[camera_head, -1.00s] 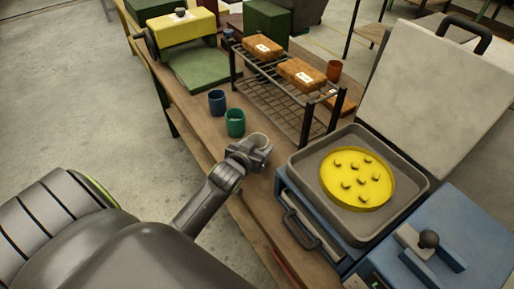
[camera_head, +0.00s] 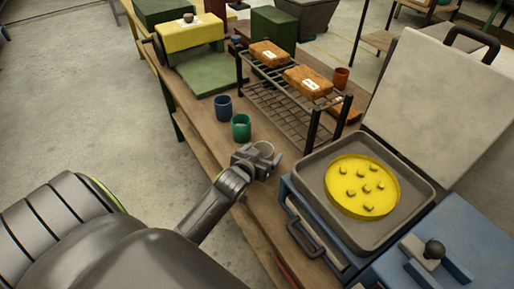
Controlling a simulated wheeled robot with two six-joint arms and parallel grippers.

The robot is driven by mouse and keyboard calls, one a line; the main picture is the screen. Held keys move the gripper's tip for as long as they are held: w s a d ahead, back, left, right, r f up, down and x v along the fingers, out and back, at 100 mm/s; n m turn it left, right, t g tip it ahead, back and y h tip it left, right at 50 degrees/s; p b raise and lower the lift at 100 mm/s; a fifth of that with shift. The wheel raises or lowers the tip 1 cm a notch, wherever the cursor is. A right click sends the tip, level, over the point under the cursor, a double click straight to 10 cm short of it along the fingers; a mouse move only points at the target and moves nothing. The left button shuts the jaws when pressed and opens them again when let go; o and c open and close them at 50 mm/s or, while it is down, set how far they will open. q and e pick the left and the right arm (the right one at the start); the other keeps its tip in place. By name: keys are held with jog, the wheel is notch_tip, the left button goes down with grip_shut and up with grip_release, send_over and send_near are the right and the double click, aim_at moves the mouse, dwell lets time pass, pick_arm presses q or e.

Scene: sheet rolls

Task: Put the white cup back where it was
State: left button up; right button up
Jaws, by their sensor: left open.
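The white cup (camera_head: 264,149) stands at the near edge of the wooden table (camera_head: 208,112), mostly hidden behind my left gripper; only its pale rim shows. My left gripper (camera_head: 263,160) is open at the near side of the cup. Its fingers are close to the cup's wall, and I cannot tell whether they touch it. A green cup (camera_head: 241,128) and a dark blue cup (camera_head: 223,108) stand further back to the left. My right gripper is not in view.
A black wire rack (camera_head: 278,110) bearing orange-brown packages (camera_head: 306,82) stands behind the cups. At right is a blue machine with a grey tray (camera_head: 405,222), a yellow disc (camera_head: 362,187) and a raised lid (camera_head: 440,105). A brown cup (camera_head: 341,77) stands behind the rack.

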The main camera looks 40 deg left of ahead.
pick_arm(q)
jog(key=v, duration=1.2)
jog(key=shift+b, duration=0.3)
jog(key=s+f+m+g, duration=0.1)
jog(key=s+f+g, duration=0.35)
jog(key=s, duration=0.45)
jog(key=s+f+g, duration=0.4)
jog(key=s+g, duration=0.2)
jog(key=s, duration=0.4)
notch_tip(320, 180, down, 24)
jog(key=s+f+g+h, duration=0.1)
jog(key=s+f+g, duration=0.1)
jog(key=s+f, duration=1.3)
jog(key=shift+d+f, duration=0.25)
jog(key=shift+f, duration=0.15)
